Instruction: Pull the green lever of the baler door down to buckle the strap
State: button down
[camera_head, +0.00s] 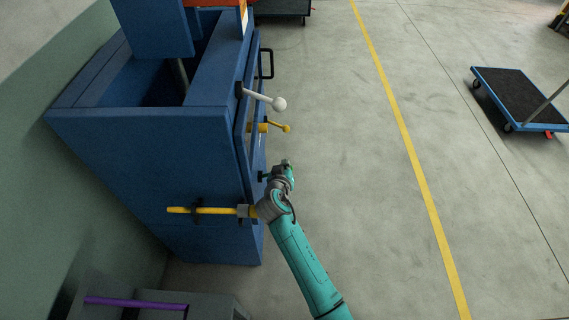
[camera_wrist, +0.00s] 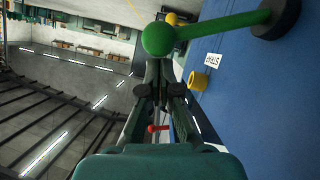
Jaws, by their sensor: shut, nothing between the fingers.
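The green lever (camera_wrist: 222,29) shows large in the wrist view, with a round green ball at its left end and a black hub on the blue baler door at its right end. Its ball (camera_wrist: 158,39) is right at the tips of my gripper (camera_wrist: 160,66). My gripper is shut with nothing between its fingers; I cannot tell whether the tips touch the ball. In the head view my gripper (camera_head: 287,168) is beside the front of the blue baler (camera_head: 150,150), and most of the green lever is hidden there by my gripper and wrist.
A white-knobbed lever (camera_head: 279,104) and a yellow lever (camera_head: 285,128) stick out of the baler beyond my gripper. A yellow bar (camera_head: 205,210) lies on its near side. A label (camera_wrist: 213,60) is on the door. The floor to the right is open up to a cart (camera_head: 515,95).

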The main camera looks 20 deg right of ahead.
jog(key=shift+s+d+f+m+y, duration=0.3)
jog(key=shift+d+f+m+y, duration=0.25)
jog(key=shift+d+f, duration=0.25)
notch_tip(320, 180, down, 10)
jog(key=d+m+t+y, duration=0.1)
jog(key=m+y, duration=0.2)
jog(key=m, duration=0.2)
jog(key=shift+s+d+r+t, duration=0.25)
jog(key=shift+s+d+t, duration=0.05)
jog(key=shift+d+t, duration=0.1)
jog(key=shift+f+y, duration=0.15)
jog(key=shift+y, duration=0.2)
